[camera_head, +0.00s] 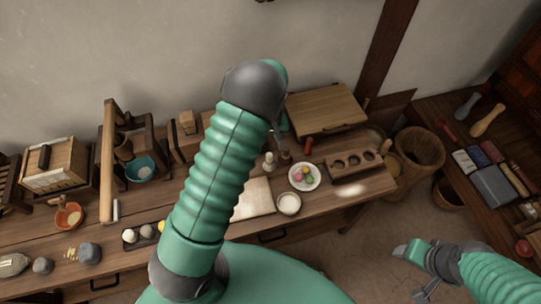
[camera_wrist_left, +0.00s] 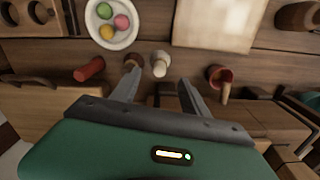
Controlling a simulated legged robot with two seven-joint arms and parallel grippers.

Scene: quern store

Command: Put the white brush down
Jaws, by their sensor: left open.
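A small upright piece with a pale top, which I take for the white brush (camera_wrist_left: 160,65), stands on the wooden bench top in the left wrist view. It also shows in the head view (camera_head: 268,162), just right of my left arm. My left gripper (camera_wrist_left: 160,84) is open, its two fingers apart on either side of the line to that piece. In the head view my own arm mostly hides this gripper. My right gripper (camera_head: 418,272) is low at the right, away from the bench; its opening is unclear.
Close by stand a brown piece (camera_wrist_left: 132,61), a red cylinder (camera_wrist_left: 90,68) and a red cup (camera_wrist_left: 217,74). A plate of coloured balls (camera_head: 304,177), a pale sheet (camera_head: 250,204), a white bowl (camera_head: 289,204) and a holed wooden block (camera_head: 353,164) lie nearer. A wooden board (camera_head: 326,107) is behind.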

